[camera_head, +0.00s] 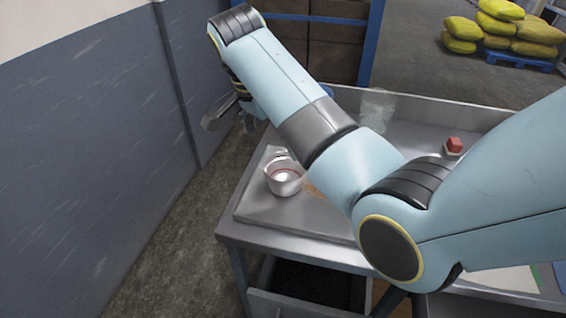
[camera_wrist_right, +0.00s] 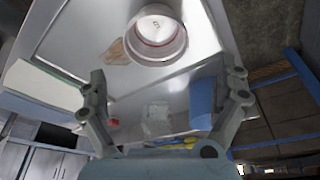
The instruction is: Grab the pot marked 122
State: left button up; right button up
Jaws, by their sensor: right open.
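A small light metal pot (camera_head: 285,180) with a reddish line around its inside stands on the left part of the metal table. In the right wrist view the pot (camera_wrist_right: 157,36) is at the top, beyond the fingertips; I cannot read a number on it. My right gripper (camera_wrist_right: 166,88) is open and empty, its fingers spread and apart from the pot. In the head view only part of the right gripper (camera_head: 220,112) shows, out past the table's left edge and higher than the pot in the picture. My left gripper is not in view.
The metal table (camera_head: 290,226) has a raised back edge. A small red object (camera_head: 454,146) sits to the right. A grey-blue wall (camera_head: 90,150) stands left. My right arm hides much of the table.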

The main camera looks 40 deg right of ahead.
aim_at(285, 167)
jog(key=x, duration=0.3)
jog(key=p+x, duration=0.1)
jog(key=x, duration=0.5)
jog(key=shift+s+d+f, duration=0.3)
jog(key=shift+d, duration=0.05)
jog(key=shift+f, duration=0.15)
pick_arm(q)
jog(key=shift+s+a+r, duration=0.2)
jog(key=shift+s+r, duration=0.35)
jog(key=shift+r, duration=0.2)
pick_arm(e)
jog(key=shift+c, duration=1)
jog(key=c, duration=0.5)
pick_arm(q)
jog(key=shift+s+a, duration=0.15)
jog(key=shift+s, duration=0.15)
pick_arm(e)
jog(key=shift+c, duration=0.9)
